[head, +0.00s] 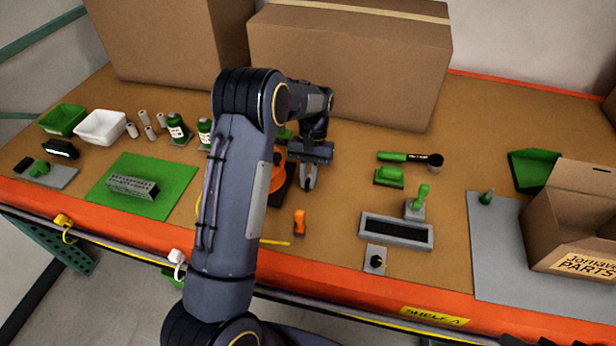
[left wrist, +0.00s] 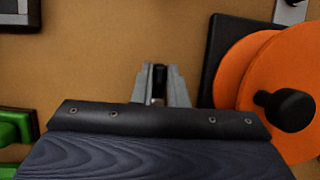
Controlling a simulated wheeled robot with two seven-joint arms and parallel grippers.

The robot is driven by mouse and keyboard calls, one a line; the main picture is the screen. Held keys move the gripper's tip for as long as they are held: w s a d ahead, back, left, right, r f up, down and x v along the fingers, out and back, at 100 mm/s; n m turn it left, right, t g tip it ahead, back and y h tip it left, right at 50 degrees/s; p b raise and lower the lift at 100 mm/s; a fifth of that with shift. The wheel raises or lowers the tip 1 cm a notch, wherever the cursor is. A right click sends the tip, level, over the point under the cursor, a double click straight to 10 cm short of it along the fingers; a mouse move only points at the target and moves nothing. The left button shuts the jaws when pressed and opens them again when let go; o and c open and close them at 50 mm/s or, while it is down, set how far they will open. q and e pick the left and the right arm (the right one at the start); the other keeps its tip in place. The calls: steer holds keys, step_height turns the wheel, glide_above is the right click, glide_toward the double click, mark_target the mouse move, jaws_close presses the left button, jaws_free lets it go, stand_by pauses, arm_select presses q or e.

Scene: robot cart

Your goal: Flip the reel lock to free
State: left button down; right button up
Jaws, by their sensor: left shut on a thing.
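The orange reel (head: 277,178) stands on a dark base on the workbench, partly hidden behind my left arm. My left gripper (head: 308,184) points down just right of the reel. In the left wrist view its two grey fingers (left wrist: 160,72) are close together on a narrow dark piece, apparently the reel lock. The fingers hide most of it, so its setting cannot be told. My right gripper is not in view.
A small orange piece (head: 299,222) stands in front of the reel. To the right are a green block (head: 389,177), a green-handled stamp (head: 416,203) and a grey tray (head: 368,224). Large cardboard boxes (head: 345,62) stand behind. Bare bench lies between gripper and stamp.

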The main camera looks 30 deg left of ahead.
arm_select(q)
steer(key=c, duration=1.4)
jaws_free()
steer(key=shift+c, duration=0.2)
steer(key=shift+r, duration=0.1)
steer(key=v, duration=0.7)
steer(key=shift+w, duration=0.1)
steer(key=shift+r, duration=0.25)
steer(key=shift+r, duration=0.1)
